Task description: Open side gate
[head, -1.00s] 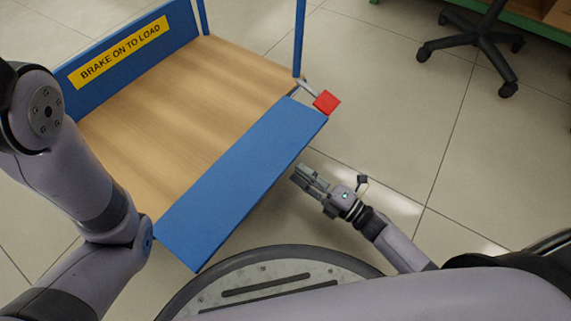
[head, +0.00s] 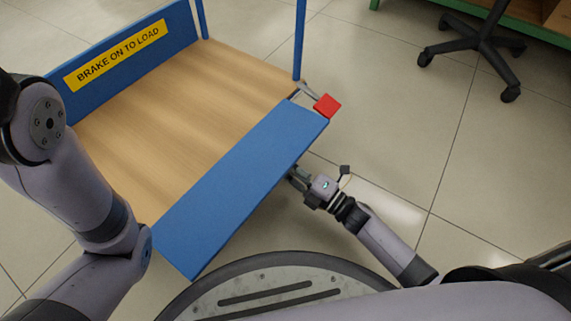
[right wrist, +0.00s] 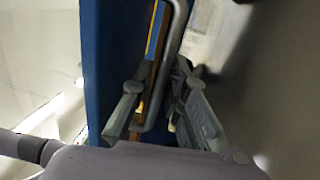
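The side gate is the blue panel (head: 240,190) along the near edge of the wooden cart deck (head: 175,120). In the right wrist view, the blue panel (right wrist: 105,60) has a grey bent metal bar (right wrist: 172,50) beside it. My right gripper (head: 297,178) is low at the outer side of the panel, its fingertips hidden under the panel's edge in the head view. In the right wrist view, the right gripper (right wrist: 158,90) has its fingers apart, with the bar between them. My left arm reaches in at the left; its gripper is out of view.
A red block (head: 327,105) on a metal rod sits at the cart's right corner, near a blue post (head: 299,40). A blue end board (head: 120,60) carries a yellow brake sign. A black chair base (head: 485,45) stands at upper right.

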